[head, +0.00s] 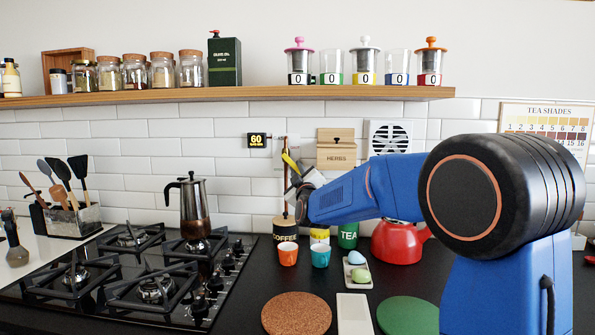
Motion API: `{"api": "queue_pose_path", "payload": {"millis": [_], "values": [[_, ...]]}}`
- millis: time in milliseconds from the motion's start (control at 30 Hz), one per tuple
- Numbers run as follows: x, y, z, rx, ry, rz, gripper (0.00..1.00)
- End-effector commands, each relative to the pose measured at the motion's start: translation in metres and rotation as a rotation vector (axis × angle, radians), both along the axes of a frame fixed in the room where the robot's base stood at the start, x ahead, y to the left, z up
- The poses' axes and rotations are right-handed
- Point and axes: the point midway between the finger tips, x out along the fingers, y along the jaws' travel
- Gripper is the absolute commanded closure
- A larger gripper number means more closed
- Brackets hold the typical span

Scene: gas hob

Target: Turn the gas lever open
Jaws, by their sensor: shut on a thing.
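The yellow gas lever (288,160) is on a thin vertical copper-brown pipe (285,200) in front of the tiled wall, right of the hob. The lever stands tilted, its upper end leaning left of its lower end. My gripper (296,174) is at the lever's lower right, shut on it. The fingers are small in the head view and my wrist hides part of the lever and pipe.
The black gas hob (95,308) with a moka pot (193,208) is at left. A shelf (240,95) runs above.

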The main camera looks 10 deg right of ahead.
Motion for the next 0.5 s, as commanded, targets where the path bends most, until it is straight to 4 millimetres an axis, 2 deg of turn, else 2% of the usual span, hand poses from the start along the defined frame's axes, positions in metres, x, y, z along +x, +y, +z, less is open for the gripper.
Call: {"api": "queue_pose_path", "payload": {"millis": [100, 133, 200, 500], "values": [[-0.0001, 0.0002, -0.0008, -0.001, 0.002, 0.0, 1.0], [-0.0001, 0.0002, -0.0008, -0.001, 0.002, 0.0, 0.79], [0.0, 0.0003, -0.0007, -0.001, 0.002, 0.0, 0.67], [0.0002, 0.0003, -0.0002, -0.003, 0.002, 0.0, 0.67]]}}
